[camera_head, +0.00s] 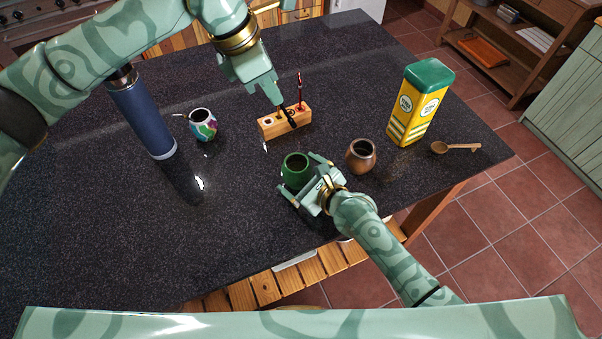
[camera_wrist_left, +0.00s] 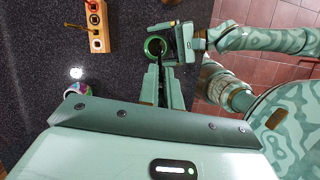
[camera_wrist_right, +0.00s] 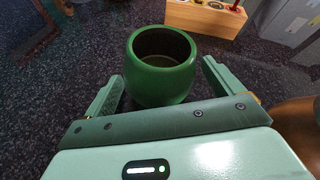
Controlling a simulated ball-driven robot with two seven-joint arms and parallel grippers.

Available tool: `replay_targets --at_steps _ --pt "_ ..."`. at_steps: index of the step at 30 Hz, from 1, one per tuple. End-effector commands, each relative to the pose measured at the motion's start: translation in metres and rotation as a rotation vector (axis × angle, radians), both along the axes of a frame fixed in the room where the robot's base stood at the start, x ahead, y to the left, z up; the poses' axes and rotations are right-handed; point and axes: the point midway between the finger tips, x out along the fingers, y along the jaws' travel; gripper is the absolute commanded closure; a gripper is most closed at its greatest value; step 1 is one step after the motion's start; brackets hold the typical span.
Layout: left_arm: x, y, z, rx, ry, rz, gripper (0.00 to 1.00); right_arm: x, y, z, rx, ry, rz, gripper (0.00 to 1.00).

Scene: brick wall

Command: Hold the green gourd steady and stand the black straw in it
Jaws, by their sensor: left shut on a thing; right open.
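The green gourd (camera_head: 287,174) stands upright on the dark counter, its mouth open upward. My right gripper (camera_head: 298,176) is open, with its fingers on either side of the gourd; in the right wrist view the gourd (camera_wrist_right: 160,82) sits between the fingers, with gaps visible beside it. My left gripper (camera_head: 277,98) is shut on the black straw (camera_head: 289,119) and holds it tilted in the air. In the head view its lower end overlaps the wooden stand. In the left wrist view, the straw lines up with the mouth of the gourd (camera_wrist_left: 148,46); its depth is unclear.
The wooden stand (camera_head: 270,131) holds a red-topped straw. A brown gourd (camera_head: 361,157) stands close to the right of my right gripper. A yellow tin (camera_head: 420,105), wooden spoon (camera_head: 440,148), colourful gourd (camera_head: 203,126) and blue flask (camera_head: 143,115) stand or lie farther out. The front-left counter is clear.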

Motion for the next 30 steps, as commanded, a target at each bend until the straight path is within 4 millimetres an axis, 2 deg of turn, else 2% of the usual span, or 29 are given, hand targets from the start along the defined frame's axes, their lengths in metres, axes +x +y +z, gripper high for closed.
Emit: replay_targets --at_steps 8,11,14,15,20,30 --pt "0.0 0.0 0.0 0.0 0.0 0.0 1.0 0.002 0.001 -0.001 -0.001 -0.001 0.0 0.08" --pt "0.0 0.0 0.0 0.0 0.0 0.0 1.0 0.002 0.001 -0.001 -0.001 -0.001 0.0 0.3" --pt "0.0 0.0 0.0 0.0 0.0 0.0 1.0 0.001 0.001 -0.001 -0.001 0.0 0.0 0.58" --pt "0.0 0.0 0.0 0.0 0.0 0.0 1.0 0.001 0.001 -0.001 -0.001 0.0 0.0 0.61" --pt "0.0 0.0 -0.003 0.0 0.0 0.0 1.0 0.001 0.001 -0.001 -0.001 0.0 0.0 0.61" --pt "0.0 0.0 -0.026 0.001 0.002 0.001 1.0 0.001 0.001 -0.001 -0.001 0.0 0.0 0.61"
